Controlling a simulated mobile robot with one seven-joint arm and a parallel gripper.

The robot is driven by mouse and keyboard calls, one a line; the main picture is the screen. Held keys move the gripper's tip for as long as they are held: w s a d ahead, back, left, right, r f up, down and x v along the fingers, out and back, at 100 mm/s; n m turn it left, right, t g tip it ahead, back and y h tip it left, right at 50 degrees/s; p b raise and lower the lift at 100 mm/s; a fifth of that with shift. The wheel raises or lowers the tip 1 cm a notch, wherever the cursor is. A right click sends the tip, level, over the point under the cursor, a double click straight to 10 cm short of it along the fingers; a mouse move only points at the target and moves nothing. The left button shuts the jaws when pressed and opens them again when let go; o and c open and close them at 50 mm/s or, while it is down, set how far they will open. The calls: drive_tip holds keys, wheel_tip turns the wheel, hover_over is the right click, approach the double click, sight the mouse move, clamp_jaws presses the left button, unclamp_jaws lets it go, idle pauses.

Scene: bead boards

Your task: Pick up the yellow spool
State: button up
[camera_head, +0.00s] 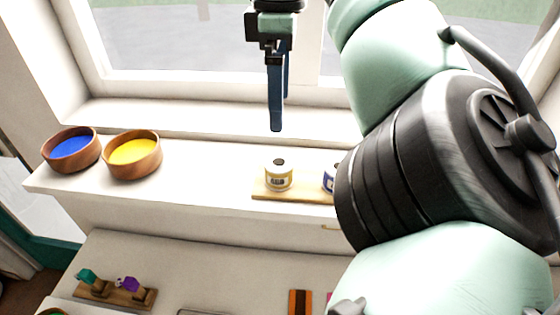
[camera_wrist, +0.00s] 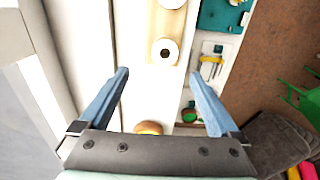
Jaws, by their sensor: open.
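The yellow spool (camera_head: 279,176) stands upright at the left end of a small wooden board (camera_head: 300,196) on the white sill, in the head view. It has a pale top with a dark hole. In the wrist view the spool (camera_wrist: 164,51) shows from above, beyond and between the fingertips. My gripper (camera_head: 276,128) points down with blue fingers, seen edge-on, above and behind the spool in the head picture. In the wrist view my gripper (camera_wrist: 159,76) has its fingers wide apart with nothing between them.
A blue spool (camera_head: 328,178) stands on the same board, partly hidden by my arm. A bowl of yellow (camera_head: 134,170) and a bowl of blue (camera_head: 55,163) stand at the sill's left. The sill between bowls and board is clear. A lower surface holds a peg board (camera_head: 115,293).

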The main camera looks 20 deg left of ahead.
hover_over(279, 163)
drive_tip(key=f, duration=0.7)
drive_tip(key=shift+s+d+f+p, duration=0.1)
drive_tip(key=shift+d+p, duration=0.1)
drive_tip(key=shift+p, duration=0.1)
drive_tip(key=shift+s+f+p, duration=0.2)
drive_tip(key=shift+f+p, duration=0.45)
drive_tip(key=shift+f, duration=0.75)
drive_tip(key=shift+s+f+p, duration=0.2)
drive_tip(key=shift+f+p, duration=0.45)
drive_tip(key=shift+f, duration=0.75)
drive_tip(key=shift+r, duration=0.1)
drive_tip(key=c, duration=1.5)
